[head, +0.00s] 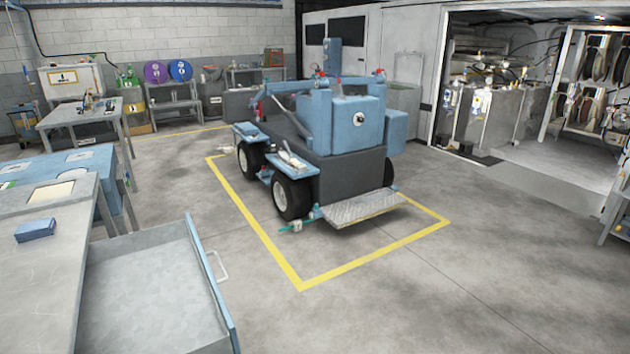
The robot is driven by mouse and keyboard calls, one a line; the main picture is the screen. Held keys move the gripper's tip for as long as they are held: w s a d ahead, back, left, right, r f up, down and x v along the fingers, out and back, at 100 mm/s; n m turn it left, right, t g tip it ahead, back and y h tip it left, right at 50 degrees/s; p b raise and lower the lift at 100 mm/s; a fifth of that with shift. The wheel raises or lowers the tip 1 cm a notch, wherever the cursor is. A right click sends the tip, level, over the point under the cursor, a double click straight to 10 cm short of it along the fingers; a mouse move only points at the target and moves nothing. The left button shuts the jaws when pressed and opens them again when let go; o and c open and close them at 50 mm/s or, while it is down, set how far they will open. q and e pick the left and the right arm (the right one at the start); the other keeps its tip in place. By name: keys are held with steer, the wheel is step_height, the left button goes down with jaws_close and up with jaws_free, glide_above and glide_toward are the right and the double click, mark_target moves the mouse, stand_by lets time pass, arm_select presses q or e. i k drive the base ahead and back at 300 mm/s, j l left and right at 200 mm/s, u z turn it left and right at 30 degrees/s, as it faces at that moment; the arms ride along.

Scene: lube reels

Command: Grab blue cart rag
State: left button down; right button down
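A blue cart (345,125) with black wheels stands on the floor inside a yellow outline, in the middle of the head view. A pale, rag-like item (292,160) lies on its near side step; it is too small to tell for sure that it is cloth. A small blue flat item (247,129) lies on the other side step. A folded blue block, cloth or box (35,230), lies on the grey bench at the left. Neither of my grippers is in view.
The grey bench (60,270) fills the lower left. A drawer with a blue front (212,285) stands open beside it. A metal footplate (360,208) juts from the cart's end. The floor at the centre and right is clear. An open bay (535,110) is at the right.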

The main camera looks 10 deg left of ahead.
mark_target(39, 230)
steer(key=i+l, duration=0.15)
steer(key=i, duration=0.2)
steer(key=i+l, duration=0.15)
steer(key=i, duration=0.2)
steer(key=i+l, duration=0.2)
steer(key=i, duration=0.15)
steer(key=u, duration=0.45)
steer(key=i+u, duration=0.1)
steer(key=u, duration=0.35)
steer(key=l+u, duration=0.1)
steer(key=u, duration=0.75)
steer(key=i+l, duration=0.05)
steer(key=l, duration=0.05)
